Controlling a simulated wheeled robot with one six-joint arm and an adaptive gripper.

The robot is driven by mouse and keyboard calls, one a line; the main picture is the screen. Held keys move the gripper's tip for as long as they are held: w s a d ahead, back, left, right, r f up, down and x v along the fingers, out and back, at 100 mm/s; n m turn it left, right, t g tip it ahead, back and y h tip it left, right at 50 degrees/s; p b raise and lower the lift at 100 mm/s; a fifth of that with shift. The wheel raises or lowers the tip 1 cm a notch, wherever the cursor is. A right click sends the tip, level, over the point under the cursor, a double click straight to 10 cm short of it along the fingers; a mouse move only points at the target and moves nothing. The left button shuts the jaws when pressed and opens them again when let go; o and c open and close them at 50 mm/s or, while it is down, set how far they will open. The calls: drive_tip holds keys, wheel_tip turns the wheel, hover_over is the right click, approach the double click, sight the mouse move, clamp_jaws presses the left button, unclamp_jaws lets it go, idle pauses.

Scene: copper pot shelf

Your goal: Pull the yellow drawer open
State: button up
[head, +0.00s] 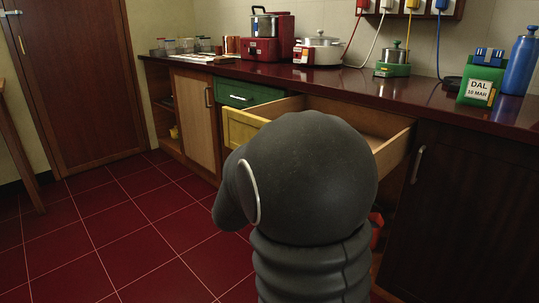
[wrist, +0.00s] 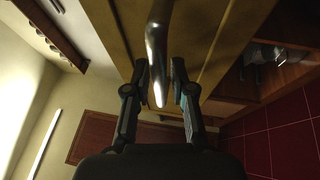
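The yellow drawer (head: 240,126) stands pulled well out of the dark counter, its bare wooden inside showing. My own dark arm hides much of its front and my gripper in the head view. In the wrist view, the drawer's yellow front (wrist: 205,40) fills the upper middle. A shiny metal handle (wrist: 155,45) runs down between the two fingers of my gripper (wrist: 160,68). The fingers are apart, one on each side of the handle, with a gap visible at the right finger. Any contact with the left finger is unclear.
Cookware stands on the dark red countertop (head: 340,82). The red tiled floor (head: 110,220) is clear at left.

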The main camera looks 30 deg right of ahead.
drive_tip(key=v, duration=1.2)
idle(0.4)
